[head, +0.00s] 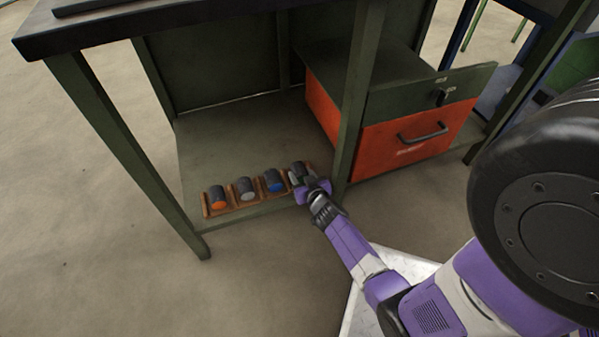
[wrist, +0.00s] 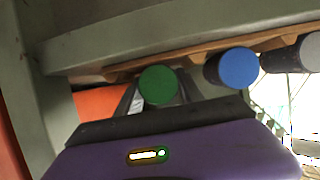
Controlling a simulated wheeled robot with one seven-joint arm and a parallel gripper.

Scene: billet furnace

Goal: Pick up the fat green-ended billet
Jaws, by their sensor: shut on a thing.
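The green-ended billet (head: 297,168) is a dark cylinder at the right end of a row on a low wooden rack (head: 205,205). In the wrist view its round green end (wrist: 158,85) faces the camera, between my fingers. My gripper (head: 309,184) reaches in from the right at the shelf's front edge and is shut on this billet. The billet appears still at its place on the rack; I cannot tell whether it is lifted. My gripper partly hides it in the head view.
Blue-ended (head: 273,181), grey-ended (head: 246,189) and orange-ended (head: 217,198) billets lie to the left on the rack. A green bench leg (head: 358,95) stands close to the right of my gripper. An orange drawer unit (head: 415,135) is behind it. Shelf behind the rack is clear.

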